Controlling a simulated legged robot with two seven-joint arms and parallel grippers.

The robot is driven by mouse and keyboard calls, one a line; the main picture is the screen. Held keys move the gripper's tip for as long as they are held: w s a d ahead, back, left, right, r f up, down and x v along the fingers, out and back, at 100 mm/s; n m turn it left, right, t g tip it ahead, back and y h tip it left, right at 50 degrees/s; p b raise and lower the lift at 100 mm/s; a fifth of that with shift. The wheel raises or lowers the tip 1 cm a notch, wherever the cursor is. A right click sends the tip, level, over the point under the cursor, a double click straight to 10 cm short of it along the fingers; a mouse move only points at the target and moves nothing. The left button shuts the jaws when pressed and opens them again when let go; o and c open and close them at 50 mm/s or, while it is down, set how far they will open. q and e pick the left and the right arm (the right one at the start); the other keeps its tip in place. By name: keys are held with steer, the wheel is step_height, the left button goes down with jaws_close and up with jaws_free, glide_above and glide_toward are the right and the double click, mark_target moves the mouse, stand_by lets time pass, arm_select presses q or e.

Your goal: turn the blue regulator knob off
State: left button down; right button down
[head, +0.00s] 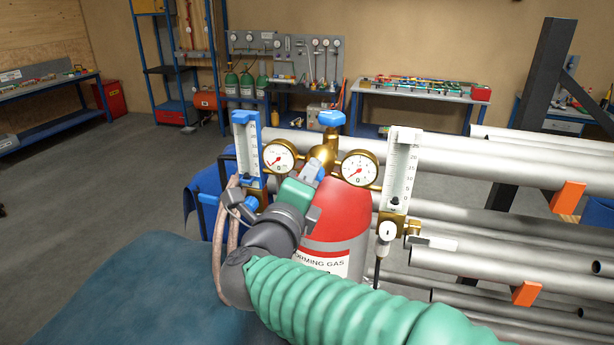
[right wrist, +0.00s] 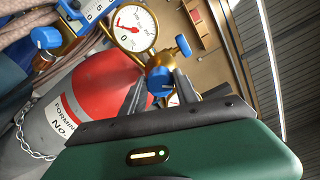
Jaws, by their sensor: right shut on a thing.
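The brass regulator (head: 322,155) sits on top of the red and grey gas cylinder (head: 335,215), labelled forming gas. My right gripper (head: 312,170) reaches to the regulator's front from the lower right. In the right wrist view the blue regulator knob (right wrist: 161,82) is between the two dark fingers of the gripper (right wrist: 161,90), which are shut on it. In the head view the gripper mostly hides this knob. Another blue knob (head: 332,118) tops the regulator. My left gripper is not in view.
Dial gauges flank the regulator, left (head: 279,157) and right (head: 359,168). A blue-framed flowmeter (head: 247,150) stands left and a clear one (head: 400,170) right. Steel pipes (head: 470,155) lie on a rack at right. A chain (right wrist: 35,142) hangs by the cylinder.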

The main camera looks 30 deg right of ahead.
steer(key=shift+n+p, duration=1.55)
steer(key=shift+n, duration=1.75)
steer(key=c, duration=1.1)
jaws_free()
steer(key=shift+w+f, duration=0.1)
steer(key=shift+c, duration=0.2)
steer(key=shift+o, duration=1.1)
steer(key=shift+w+d, duration=0.1)
steer(key=shift+w+d+f+g, duration=0.1)
steer(key=shift+d+g, duration=0.05)
steer(key=shift+g, duration=0.15)
